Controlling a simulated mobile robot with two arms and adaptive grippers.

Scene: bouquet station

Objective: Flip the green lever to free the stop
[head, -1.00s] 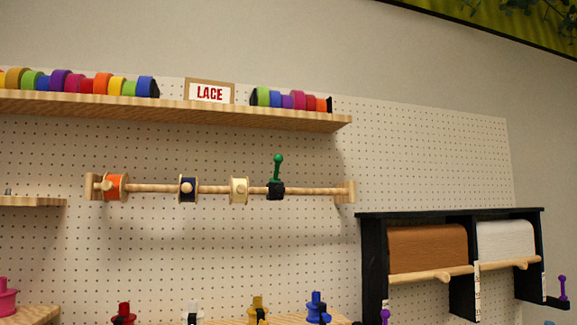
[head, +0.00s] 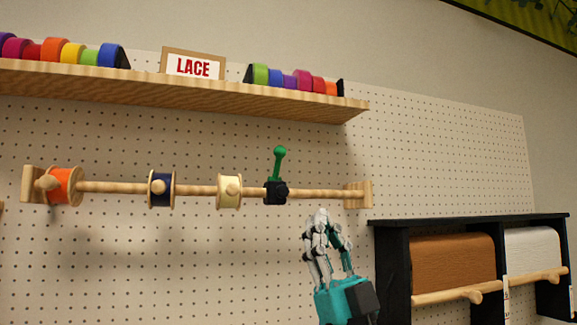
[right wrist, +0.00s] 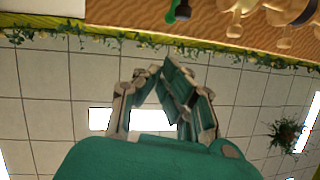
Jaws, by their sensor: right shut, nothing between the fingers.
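The green lever (head: 279,163) stands upright on a black stop (head: 276,193), which sits on the wooden rod (head: 202,189) near its right end. My right gripper (head: 322,222) is shut and empty, below and to the right of the stop and apart from it, with its fingers pointing up. In the right wrist view the gripper's fingers (right wrist: 155,75) show in the middle, and the green lever (right wrist: 171,14) with its black stop (right wrist: 183,10) shows at the top edge. My left gripper is not in view.
An orange spool (head: 67,186), a navy spool (head: 161,189) and a cream spool (head: 230,191) hang on the rod, left of the stop. A wooden shelf (head: 180,95) with ribbon rolls and a LACE sign (head: 193,66) runs above. A black paper rack (head: 396,270) stands at the lower right.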

